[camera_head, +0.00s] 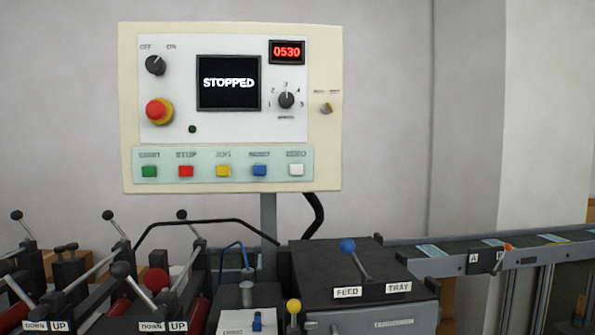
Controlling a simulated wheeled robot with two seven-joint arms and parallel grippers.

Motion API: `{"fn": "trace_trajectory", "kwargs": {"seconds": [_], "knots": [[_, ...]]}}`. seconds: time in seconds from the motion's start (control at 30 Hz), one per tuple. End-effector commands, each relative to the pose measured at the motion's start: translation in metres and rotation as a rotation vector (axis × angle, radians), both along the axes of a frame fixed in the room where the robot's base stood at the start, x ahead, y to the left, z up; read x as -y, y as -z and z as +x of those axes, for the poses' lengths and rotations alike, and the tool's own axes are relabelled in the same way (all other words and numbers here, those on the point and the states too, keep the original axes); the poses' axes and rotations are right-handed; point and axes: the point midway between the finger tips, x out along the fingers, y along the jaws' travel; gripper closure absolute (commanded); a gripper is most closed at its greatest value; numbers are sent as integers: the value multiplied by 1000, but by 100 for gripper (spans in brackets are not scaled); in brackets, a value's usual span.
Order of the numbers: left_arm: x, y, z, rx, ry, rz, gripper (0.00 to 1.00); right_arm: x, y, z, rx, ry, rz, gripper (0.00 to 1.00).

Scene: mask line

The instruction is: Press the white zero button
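The white zero button (296,170) is at the right end of the button row on the control panel (330,150). A blurred label sits above it. To its left in the row are a blue button (259,170), a yellow button (223,171), a red button (186,171) and a green button (149,171). The panel's screen (228,83) reads STOPPED, and the red display (287,52) reads 0530. Neither of my grippers is in the head view.
Below stand machines with several ball-topped levers, including a blue-knobbed lever (348,246) by the FEED and TRAY labels. A conveyor (460,266) with light-blue pieces runs right. An emergency stop (159,111) is on the panel. Nothing blocks the panel's front.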

Motion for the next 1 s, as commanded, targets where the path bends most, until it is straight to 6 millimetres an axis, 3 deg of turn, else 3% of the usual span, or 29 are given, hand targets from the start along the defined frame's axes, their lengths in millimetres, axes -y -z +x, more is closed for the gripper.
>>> {"fn": "trace_trajectory", "kwargs": {"seconds": [0.03, 0.3, 1.0], "knots": [[0, 0, 0, -1, 0, 0, 67, 0, 0, 0, 0, 0, 0, 100], [-1, 0, -2, -4, 0, 1, 100, 0, 0, 0, 0, 1, 0, 100], [-1, 0, -4, -7, -1, 1, 100, 0, 0, 2, 3, 1, 0, 100]]}}
